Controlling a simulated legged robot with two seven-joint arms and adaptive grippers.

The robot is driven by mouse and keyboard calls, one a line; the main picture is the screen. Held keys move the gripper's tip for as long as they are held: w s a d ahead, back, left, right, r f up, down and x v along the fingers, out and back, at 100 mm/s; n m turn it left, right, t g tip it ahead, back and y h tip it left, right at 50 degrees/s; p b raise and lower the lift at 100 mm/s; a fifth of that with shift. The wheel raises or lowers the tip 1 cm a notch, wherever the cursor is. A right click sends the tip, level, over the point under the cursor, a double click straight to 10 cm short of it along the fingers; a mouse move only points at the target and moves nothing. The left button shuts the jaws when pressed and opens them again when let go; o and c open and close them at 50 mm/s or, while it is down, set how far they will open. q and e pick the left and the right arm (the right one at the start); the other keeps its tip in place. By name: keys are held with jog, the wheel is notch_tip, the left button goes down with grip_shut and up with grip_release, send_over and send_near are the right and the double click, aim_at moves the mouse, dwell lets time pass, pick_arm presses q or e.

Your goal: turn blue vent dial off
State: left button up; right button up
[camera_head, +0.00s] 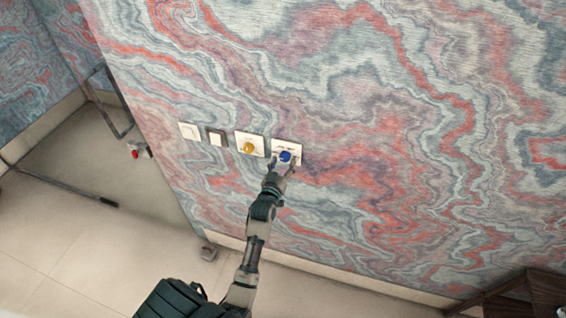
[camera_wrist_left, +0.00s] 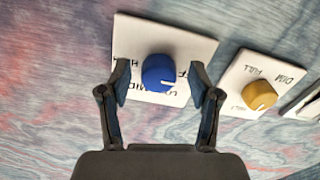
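The blue vent dial (camera_head: 285,156) sits on a white wall plate (camera_head: 295,147), the rightmost plate of the row. In the left wrist view the blue dial (camera_wrist_left: 165,72) shows a short white mark on its lower right, and its plate (camera_wrist_left: 190,45) has partly hidden black lettering. My left gripper (camera_head: 282,164) is at the dial in the head view. In the left wrist view its two fingers (camera_wrist_left: 160,82) are spread, one on each side of the dial, with visible gaps. My right gripper is not in view.
A yellow dial (camera_head: 249,148) on its own white plate is next to the blue one; it also shows in the wrist view (camera_wrist_left: 259,95). Two switches (camera_head: 217,138) (camera_head: 189,131) are further left. The marbled wall right of the blue dial is clear.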

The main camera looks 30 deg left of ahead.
pick_arm(q)
jog(key=shift+r, duration=0.2)
jog(key=v, duration=1.2)
jog(key=shift+w+f, duration=0.1)
jog(key=shift+f, duration=0.15)
